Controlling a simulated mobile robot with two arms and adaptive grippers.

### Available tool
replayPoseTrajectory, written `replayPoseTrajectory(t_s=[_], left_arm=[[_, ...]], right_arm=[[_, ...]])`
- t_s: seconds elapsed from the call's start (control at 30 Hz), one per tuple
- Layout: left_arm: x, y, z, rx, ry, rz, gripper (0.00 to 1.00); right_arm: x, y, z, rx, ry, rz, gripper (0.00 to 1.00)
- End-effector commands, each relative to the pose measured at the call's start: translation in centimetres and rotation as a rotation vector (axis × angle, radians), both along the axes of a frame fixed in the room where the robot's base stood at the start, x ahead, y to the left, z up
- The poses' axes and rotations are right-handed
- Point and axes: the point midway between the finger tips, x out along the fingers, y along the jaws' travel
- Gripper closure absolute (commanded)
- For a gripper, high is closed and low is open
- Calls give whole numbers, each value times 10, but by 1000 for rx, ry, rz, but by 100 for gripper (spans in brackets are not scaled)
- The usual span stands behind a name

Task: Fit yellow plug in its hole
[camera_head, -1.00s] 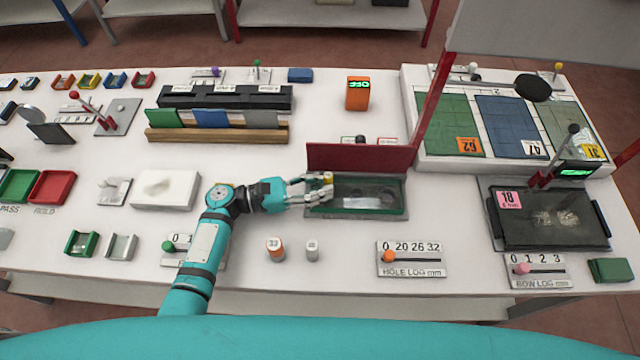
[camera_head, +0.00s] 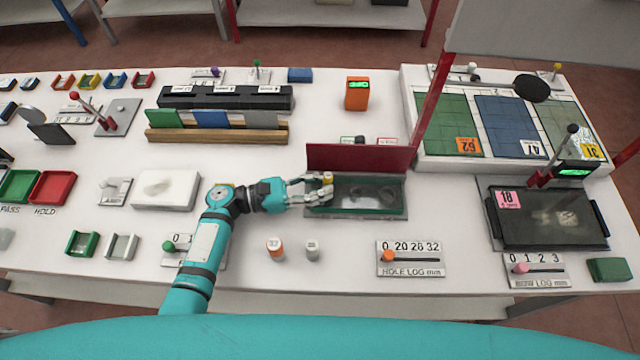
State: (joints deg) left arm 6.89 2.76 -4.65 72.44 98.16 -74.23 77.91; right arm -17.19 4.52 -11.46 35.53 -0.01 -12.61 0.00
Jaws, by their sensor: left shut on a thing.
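My left gripper (camera_head: 318,188) is shut on a small yellow plug (camera_head: 328,178), at the left end of a green-rimmed box (camera_head: 398,210). The fingers hide part of the plug, and I cannot tell whether it touches the box. The box has a glossy dark inside with round shapes, and a red panel (camera_head: 358,158) stands along its back edge. I cannot make out clearly which of these shapes is the plug's hole. My right gripper is not in view.
A white block (camera_head: 166,190) is left of my gripper. An orange display box (camera_head: 357,94) stands behind.

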Motion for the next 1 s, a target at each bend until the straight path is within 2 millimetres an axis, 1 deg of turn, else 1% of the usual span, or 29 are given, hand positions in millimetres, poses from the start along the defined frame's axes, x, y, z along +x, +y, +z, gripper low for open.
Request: replayPoseTrajectory(t_s=[0.27,0.67,1.0], left_arm=[[0,0,-1,-1,-1,0,100],[0,0,-11,0,-1,0,100],[-1,0,-4,2,2,-1,100]], right_arm=[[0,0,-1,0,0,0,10],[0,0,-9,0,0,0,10],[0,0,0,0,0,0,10]])
